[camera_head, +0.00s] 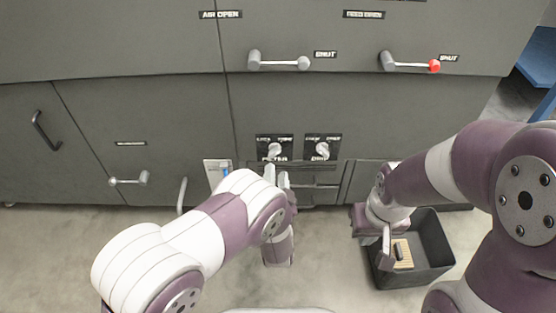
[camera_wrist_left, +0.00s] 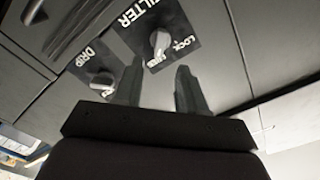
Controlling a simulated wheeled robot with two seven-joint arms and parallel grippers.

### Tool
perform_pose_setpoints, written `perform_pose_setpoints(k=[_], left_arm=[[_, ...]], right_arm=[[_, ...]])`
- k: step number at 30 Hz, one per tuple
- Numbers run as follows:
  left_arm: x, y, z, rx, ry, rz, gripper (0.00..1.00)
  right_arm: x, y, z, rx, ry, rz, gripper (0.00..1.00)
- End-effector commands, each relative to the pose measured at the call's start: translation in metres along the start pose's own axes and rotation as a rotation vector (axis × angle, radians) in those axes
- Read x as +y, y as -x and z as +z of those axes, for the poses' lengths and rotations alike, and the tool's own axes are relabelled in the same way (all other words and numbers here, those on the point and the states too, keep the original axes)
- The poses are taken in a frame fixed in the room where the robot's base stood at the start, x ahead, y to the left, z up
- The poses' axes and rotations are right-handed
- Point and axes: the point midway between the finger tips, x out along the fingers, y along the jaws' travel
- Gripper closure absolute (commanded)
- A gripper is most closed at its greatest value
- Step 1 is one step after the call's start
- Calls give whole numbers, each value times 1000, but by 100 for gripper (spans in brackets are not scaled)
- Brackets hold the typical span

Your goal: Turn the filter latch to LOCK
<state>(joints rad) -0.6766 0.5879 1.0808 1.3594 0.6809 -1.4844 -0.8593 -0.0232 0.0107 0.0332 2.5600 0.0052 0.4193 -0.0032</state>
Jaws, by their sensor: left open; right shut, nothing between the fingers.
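The filter latch (camera_head: 274,150) is a pale knob on a black plate low on the grey cabinet front. It shows larger in the left wrist view (camera_wrist_left: 160,42), with the words FILTER, LOCK and FREE on its plate. Its handle appears to point toward FREE. My left gripper (camera_head: 277,175) is just below the latch in the head view, fingers open and empty. In the left wrist view the two dark fingertips (camera_wrist_left: 158,85) are apart, short of the plate and not touching the knob. My right gripper (camera_head: 385,243) is shut and empty, off to the right by a bin.
A similar drip latch (camera_head: 322,150) sits close to the right of the filter latch. A dark open bin (camera_head: 440,262) stands on the floor with a brush-like item (camera_head: 402,253) inside. Bar handles (camera_head: 278,61) project from the drawers above. A white tag (camera_head: 217,170) hangs left of the latch.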

Motion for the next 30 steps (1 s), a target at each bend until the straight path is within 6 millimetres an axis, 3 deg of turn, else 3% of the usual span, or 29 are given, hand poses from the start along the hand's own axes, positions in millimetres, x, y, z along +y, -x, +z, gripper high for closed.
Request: perform_pose_setpoints(k=[1,9,20,24,30], left_arm=[[5,-13,6,0,5,-5,60],[3,-68,4,-1,3,-1,60],[1,-78,0,0,2,3,60],[1,-78,0,0,2,3,96],[1,-78,0,-1,9,3,96]], right_arm=[[0,-16,2,0,0,0,100],[0,-42,5,0,0,0,100],[0,-43,5,0,0,0,100],[0,-43,5,0,0,0,100],[0,-43,5,0,0,0,100]])
